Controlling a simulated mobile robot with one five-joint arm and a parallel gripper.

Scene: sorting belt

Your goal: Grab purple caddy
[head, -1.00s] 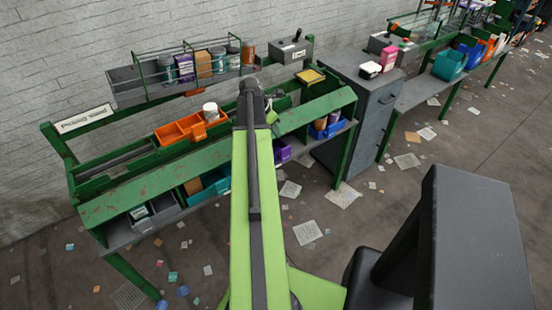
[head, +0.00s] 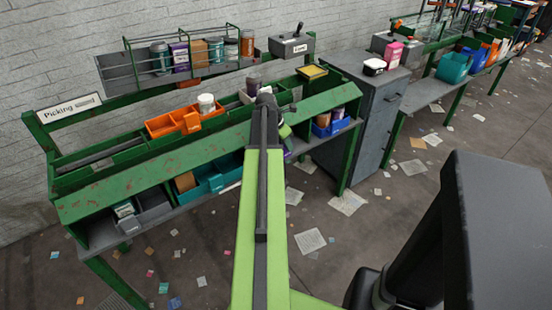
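A small piece of the purple caddy (head: 288,153) shows on the lower shelf of the green bench, just right of my arm. My raised arm hides most of it. My green and dark arm rises through the middle of the head view, and its dark upper joint stands in front of the bench. A small green part of my arm shows just right of that joint. My gripper is hidden behind the arm, so its opening and its distance from the caddy cannot be seen.
The lower shelf also holds a teal bin (head: 213,178), a grey bin (head: 152,208) and a blue bin (head: 331,127). An orange caddy (head: 174,125) sits on the upper level. A grey drawer cabinet (head: 369,115) stands right of the bench. Papers litter the floor.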

